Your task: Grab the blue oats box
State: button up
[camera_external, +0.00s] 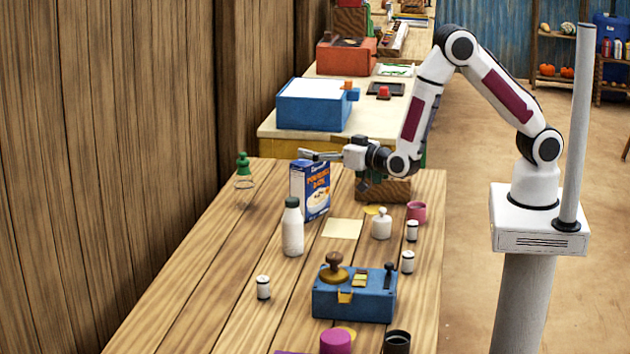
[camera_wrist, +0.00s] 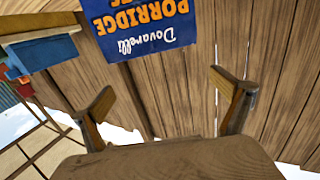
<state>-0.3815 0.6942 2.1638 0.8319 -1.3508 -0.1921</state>
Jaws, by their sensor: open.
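The blue oats box (camera_external: 316,203) stands upright on the wooden table, with orange lettering and a bowl picture on its front. In the wrist view the oats box (camera_wrist: 140,38) shows upside down at the top edge, partly cut off, beyond the fingertips. My gripper (camera_external: 308,155) is level with the top of the box in the external view, fingers pointing left. In the wrist view my gripper (camera_wrist: 168,92) has its two fingers spread wide with nothing between them. The external view does not clearly show the gap between gripper and box.
A white bottle (camera_external: 292,228) stands just in front of the box. A green-topped item (camera_external: 244,168) is to its left. A white jar (camera_external: 381,224), a pink cup (camera_external: 416,210) and a blue device (camera_external: 353,296) stand to the right and front. The table's left front is mostly clear.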

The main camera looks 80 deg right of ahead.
aim_at(319, 171)
jog(key=shift+s+f, duration=0.1)
jog(key=shift+f, duration=0.1)
jog(key=shift+f, duration=0.1)
jog(key=shift+f, duration=1.05)
jog(key=shift+f, duration=2.3)
jog(key=shift+x, duration=1.5)
jog(key=shift+d, duration=0.1)
jog(key=c, duration=2)
